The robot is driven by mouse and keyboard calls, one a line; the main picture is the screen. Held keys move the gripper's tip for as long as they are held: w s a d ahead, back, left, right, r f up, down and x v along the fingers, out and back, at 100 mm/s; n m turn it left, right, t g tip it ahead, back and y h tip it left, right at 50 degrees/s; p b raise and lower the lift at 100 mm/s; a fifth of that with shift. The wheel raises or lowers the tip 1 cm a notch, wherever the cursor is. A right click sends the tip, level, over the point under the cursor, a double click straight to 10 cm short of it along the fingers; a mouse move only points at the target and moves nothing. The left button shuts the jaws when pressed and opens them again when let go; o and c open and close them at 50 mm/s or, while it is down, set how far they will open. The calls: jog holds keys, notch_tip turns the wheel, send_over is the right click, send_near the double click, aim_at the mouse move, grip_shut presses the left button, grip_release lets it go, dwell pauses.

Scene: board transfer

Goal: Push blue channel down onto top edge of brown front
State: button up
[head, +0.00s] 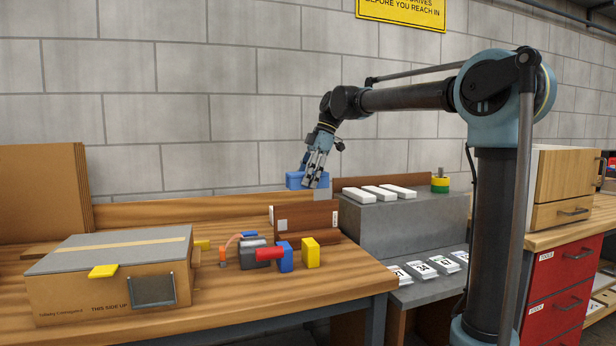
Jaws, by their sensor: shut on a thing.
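The blue channel (294,180) is held in my gripper (314,178), which points down and is shut on it. The brown front (312,217) stands upright on the wooden bench, with pale pieces at its ends. The blue channel shows above the top edge of the brown front, with a visible gap between them. How well they line up in depth is hard to tell. My gripper's fingers hide part of the channel's right side.
A cardboard box (75,290) stands at the left. Small items, including a red cylinder (268,254), a blue block (285,262) and a yellow block (311,254), lie before the brown front. A grey stepped stand (400,228) with white blocks stands to the right.

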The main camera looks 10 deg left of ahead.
aim_at(307, 203)
jog(key=shift+f, duration=4.1)
jog(key=shift+f, duration=0.2)
jog(key=o, duration=1)
jog(key=shift+c, duration=0.2)
jog(key=v, duration=1.2)
jog(key=shift+a, duration=0.15)
